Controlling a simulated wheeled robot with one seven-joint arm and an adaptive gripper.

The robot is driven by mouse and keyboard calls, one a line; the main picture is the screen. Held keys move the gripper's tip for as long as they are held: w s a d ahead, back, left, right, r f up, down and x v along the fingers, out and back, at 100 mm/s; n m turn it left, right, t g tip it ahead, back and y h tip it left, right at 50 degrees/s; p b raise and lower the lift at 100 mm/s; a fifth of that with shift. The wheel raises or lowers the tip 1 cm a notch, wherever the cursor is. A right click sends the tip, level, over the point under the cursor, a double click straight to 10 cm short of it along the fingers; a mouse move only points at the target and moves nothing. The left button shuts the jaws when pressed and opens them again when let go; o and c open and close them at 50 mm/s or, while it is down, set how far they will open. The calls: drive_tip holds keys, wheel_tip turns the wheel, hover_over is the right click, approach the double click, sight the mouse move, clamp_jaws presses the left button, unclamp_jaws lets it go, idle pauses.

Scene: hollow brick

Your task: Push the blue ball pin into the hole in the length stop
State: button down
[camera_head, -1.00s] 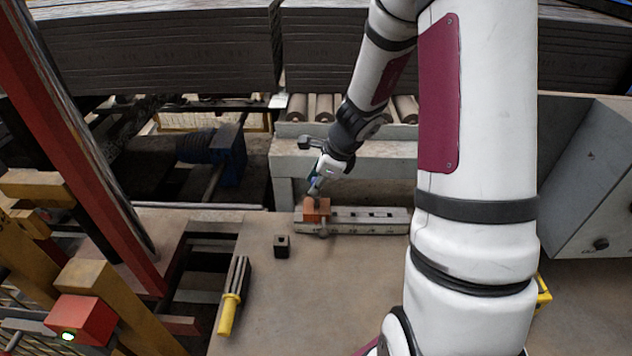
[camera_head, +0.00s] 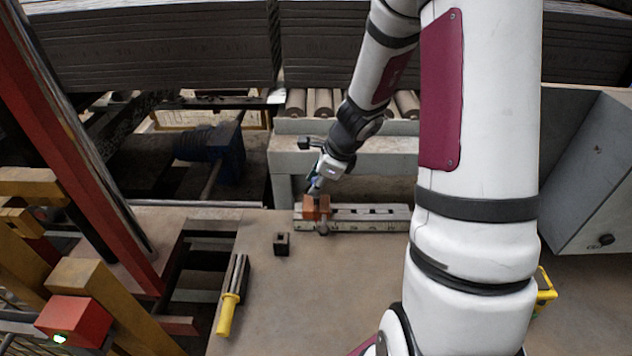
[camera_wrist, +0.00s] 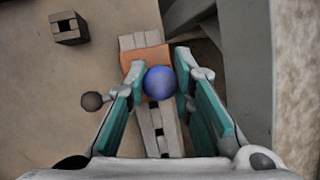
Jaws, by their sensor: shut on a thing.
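The length stop (camera_head: 309,214) is an orange block sitting on the left end of a slotted grey rail (camera_head: 370,226). It also shows in the wrist view (camera_wrist: 131,77), partly covered by the ball and fingers. The blue ball (camera_wrist: 160,83) of the pin is between my teal fingers in the wrist view, over the orange block. My gripper (camera_head: 317,187) is shut on the ball pin and points down at the block. The pin's shaft and the hole are hidden beneath the ball, so I cannot tell how deep the pin sits.
A round dark knob (camera_wrist: 92,101) sticks out beside the stop. A small dark block with a square hole (camera_head: 281,245) stands on the bench to the left. A yellow-handled tool (camera_head: 229,311) lies at the front left. The bench (camera_head: 310,300) in front of the rail is clear.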

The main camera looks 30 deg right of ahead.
drive_tip(key=shift+f+b, duration=0.9)
drive_tip(key=shift+b, duration=0.15)
idle(0.4)
drive_tip(key=c, duration=1.3)
unclamp_jaws()
drive_tip(key=shift+r, duration=0.15)
drive_tip(key=v, duration=1.1)
drive_tip(key=shift+s+r, duration=0.25)
drive_tip(key=shift+r, duration=0.05)
drive_tip(key=s+a+r+n, duration=0.5)
drive_tip(key=s+a+n, duration=0.15)
drive_tip(key=n, duration=0.25)
drive_tip(key=s+a+r+n, duration=0.5)
drive_tip(key=a+n, duration=0.3)
drive_tip(key=n, duration=0.1)
drive_tip(key=s+a+r+n+h, duration=0.1)
drive_tip(key=s+n, duration=0.6)
drive_tip(key=n, duration=0.1)
drive_tip(key=shift+r+n+h, duration=0.25)
drive_tip(key=shift+n+h, duration=0.05)
drive_tip(key=shift+h, duration=0.1)
